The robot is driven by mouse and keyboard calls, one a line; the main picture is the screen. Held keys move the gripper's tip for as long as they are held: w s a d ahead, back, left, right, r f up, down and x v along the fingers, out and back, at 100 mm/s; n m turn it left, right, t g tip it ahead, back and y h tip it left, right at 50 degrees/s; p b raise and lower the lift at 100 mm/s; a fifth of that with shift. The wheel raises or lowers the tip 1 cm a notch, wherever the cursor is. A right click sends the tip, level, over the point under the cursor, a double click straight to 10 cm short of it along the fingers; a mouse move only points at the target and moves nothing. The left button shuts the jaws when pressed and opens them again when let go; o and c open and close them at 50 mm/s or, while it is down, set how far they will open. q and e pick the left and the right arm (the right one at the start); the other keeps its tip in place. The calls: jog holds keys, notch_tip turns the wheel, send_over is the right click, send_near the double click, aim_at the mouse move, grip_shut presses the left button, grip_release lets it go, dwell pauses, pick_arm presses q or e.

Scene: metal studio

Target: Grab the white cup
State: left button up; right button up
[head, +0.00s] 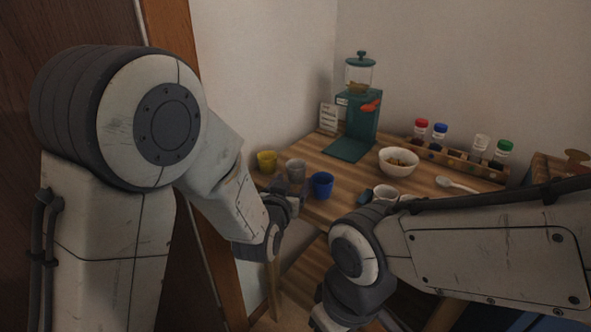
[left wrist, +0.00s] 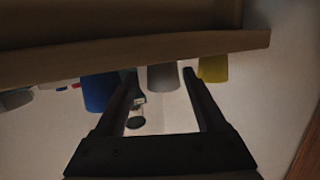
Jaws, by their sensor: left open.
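The white cup (head: 385,192) stands on the wooden table near its front edge, partly hidden behind my right arm. My left gripper (head: 287,197) is open and empty at the table's front edge, near the grey cup (head: 296,170) and the blue cup (head: 321,186), well left of the white cup. In the upside-down left wrist view its fingers (left wrist: 162,97) point toward the grey cup (left wrist: 162,77), with the blue cup beside it. My right gripper is not visible.
A yellow cup (head: 267,161) stands left of the grey one. Behind are a bowl (head: 398,161), a spoon (head: 456,184), a green dispenser (head: 358,115) and a rack of jars (head: 460,160). My right arm crosses the table's front.

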aim_at(294, 177)
pick_arm(q)
jog(key=shift+b+x, duration=0.4)
jog(key=shift+x, duration=2.25)
jog(key=shift+a, duration=0.15)
jog(key=c, duration=1.1)
